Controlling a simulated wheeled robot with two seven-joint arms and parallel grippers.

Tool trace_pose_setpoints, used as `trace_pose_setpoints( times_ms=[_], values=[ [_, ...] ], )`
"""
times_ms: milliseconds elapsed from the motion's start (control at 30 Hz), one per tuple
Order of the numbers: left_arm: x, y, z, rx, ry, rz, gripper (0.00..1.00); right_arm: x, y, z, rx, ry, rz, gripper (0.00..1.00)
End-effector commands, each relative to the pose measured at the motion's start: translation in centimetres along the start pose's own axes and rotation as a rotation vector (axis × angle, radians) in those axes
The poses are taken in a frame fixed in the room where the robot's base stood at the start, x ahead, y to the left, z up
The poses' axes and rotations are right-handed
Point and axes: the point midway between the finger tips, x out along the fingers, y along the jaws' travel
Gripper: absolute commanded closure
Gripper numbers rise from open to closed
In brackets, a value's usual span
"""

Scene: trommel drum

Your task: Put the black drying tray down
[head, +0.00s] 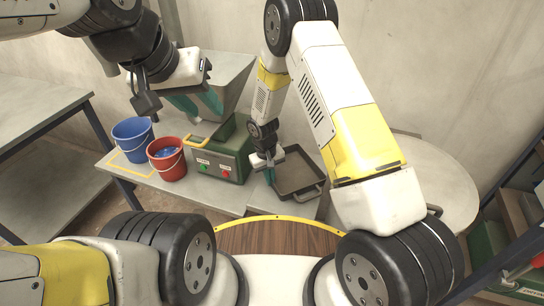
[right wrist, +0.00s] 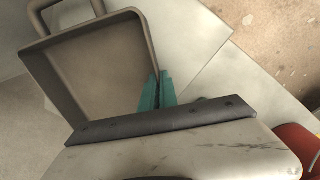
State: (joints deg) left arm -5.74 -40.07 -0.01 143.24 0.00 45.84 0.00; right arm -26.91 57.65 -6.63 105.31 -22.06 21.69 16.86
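The black drying tray (head: 297,176) is a dark, shallow, square pan with a loop handle at its front. It lies level at the right end of the grey bench; I cannot tell if it touches the top. My right gripper (head: 271,174) is at its left side, with teal fingers on either side of the tray wall. The right wrist view shows the tray (right wrist: 95,70) with the fingers (right wrist: 159,90) pinching its rim. My left gripper (head: 200,104) is apart from the tray, in front of the grey hopper, with its teal fingers spread and empty.
On the bench (head: 222,193), left of the tray, stand a green machine (head: 232,158) with a grey hopper (head: 226,75), a red bucket (head: 168,160) with blue contents, and a blue bucket (head: 133,142). A round white table (head: 448,185) at right looks clear. Shelves (head: 515,215) stand far right.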

Motion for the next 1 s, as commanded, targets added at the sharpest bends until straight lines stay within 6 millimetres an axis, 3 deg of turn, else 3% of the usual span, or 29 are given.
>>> trace_pose_setpoints(
  times_ms=[233,367,700,867,1000],
  values=[
    [0.0,0.0,0.0,0.0,0.001,0.0,0.64,0.2,-0.1,-0.1,-0.001,0.001,0.0,1.0],
    [0.0,0.0,0.0,0.0,0.001,0.0,0.64,0.2,-0.1,-0.1,0.0,0.001,0.0,0.75],
    [0.0,0.0,0.0,0.0,0.001,0.0,0.64,0.0,0.0,-0.1,0.0,0.001,-0.001,0.75],
    [0.0,0.0,0.0,0.0,0.001,0.0,0.64,-1.7,0.0,-0.2,0.0,0.004,-0.001,0.75],
    [0.0,0.0,0.0,0.0,0.001,0.0,0.64,-4.7,-0.1,-0.2,-0.001,0.007,-0.001,0.75]
  ],
)
